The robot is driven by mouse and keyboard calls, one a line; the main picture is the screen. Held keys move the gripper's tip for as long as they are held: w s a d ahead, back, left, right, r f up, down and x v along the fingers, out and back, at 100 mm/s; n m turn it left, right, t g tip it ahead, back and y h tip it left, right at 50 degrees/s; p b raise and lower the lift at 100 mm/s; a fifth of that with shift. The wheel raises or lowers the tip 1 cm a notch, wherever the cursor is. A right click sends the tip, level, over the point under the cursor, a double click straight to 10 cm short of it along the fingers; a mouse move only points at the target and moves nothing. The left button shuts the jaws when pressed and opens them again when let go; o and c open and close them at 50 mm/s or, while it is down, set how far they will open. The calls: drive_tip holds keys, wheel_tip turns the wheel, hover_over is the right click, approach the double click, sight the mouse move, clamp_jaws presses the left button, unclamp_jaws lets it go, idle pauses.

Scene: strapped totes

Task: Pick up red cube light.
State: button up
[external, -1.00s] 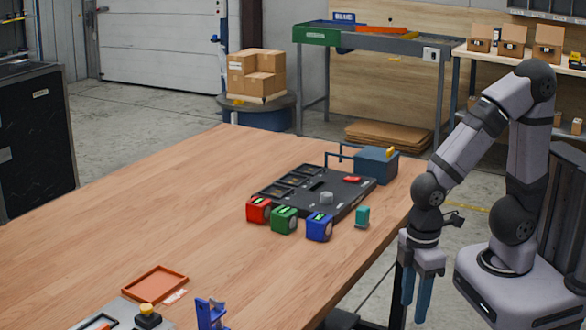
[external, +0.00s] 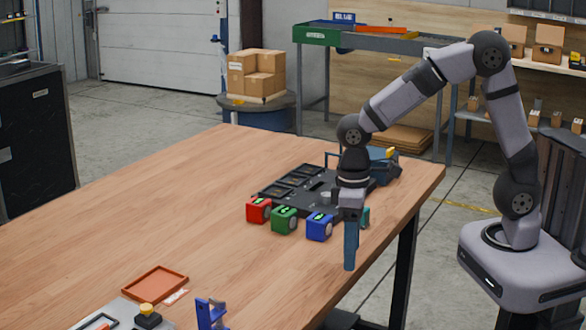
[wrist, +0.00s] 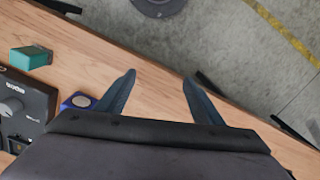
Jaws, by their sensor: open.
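The red cube (external: 258,209) sits on the wooden table at the left end of a row of small cubes, in the external view. It has a dark top with a green mark. The green cube (external: 284,218) and the blue cube (external: 319,226) stand to its right. My gripper (external: 350,266) points down near the table's right edge, to the right of the blue cube and apart from the red one. In the wrist view its fingers (wrist: 158,95) are spread and empty. The blue cube (wrist: 78,101) shows there left of the fingers; the red cube does not show.
A black tray fixture (external: 290,187) lies behind the cubes. A teal block (wrist: 30,58) stands near the table edge, partly hidden by my gripper in the external view. An orange tray (external: 155,285) and a blue holder (external: 210,313) are at the front. The table's left side is clear.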

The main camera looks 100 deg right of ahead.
drive_tip(key=w+d+r+m+p, duration=0.1)
drive_tip(key=w+d, duration=0.1)
drive_tip(key=d, duration=0.4)
drive_tip(key=w+d+r+m+t+h+p, duration=0.1)
drive_tip(key=w+d, duration=0.2)
drive_tip(key=d, duration=0.4)
drive_tip(key=w+d+r+m+t+p, duration=0.1)
drive_tip(key=w+d+r, duration=0.1)
drive_tip(key=d, duration=0.4)
drive_tip(key=shift+w+d+h+p, duration=0.15)
drive_tip(key=shift+w+h+p, duration=0.2)
drive_tip(key=shift+w, duration=0.3)
drive_tip(key=r+t+h+p, duration=0.1)
drive_tip(key=t+h, duration=0.1)
hover_over(258, 201)
drive_tip(key=s+a, duration=0.1)
drive_tip(key=s, duration=0.1)
drive_tip(key=shift+m, duration=0.3)
drive_tip(key=shift+a+p+x, duration=0.15)
drive_tip(key=shift+p+x, duration=0.9)
drive_tip(key=shift+x, duration=0.7)
drive_tip(key=shift+a+p+x, duration=0.15)
drive_tip(key=shift+p+x, duration=0.85)
drive_tip(key=shift+x, duration=0.7)
drive_tip(key=shift+s+f, duration=0.15)
drive_tip(key=shift+s, duration=0.05)
drive_tip(key=c, duration=1.3)
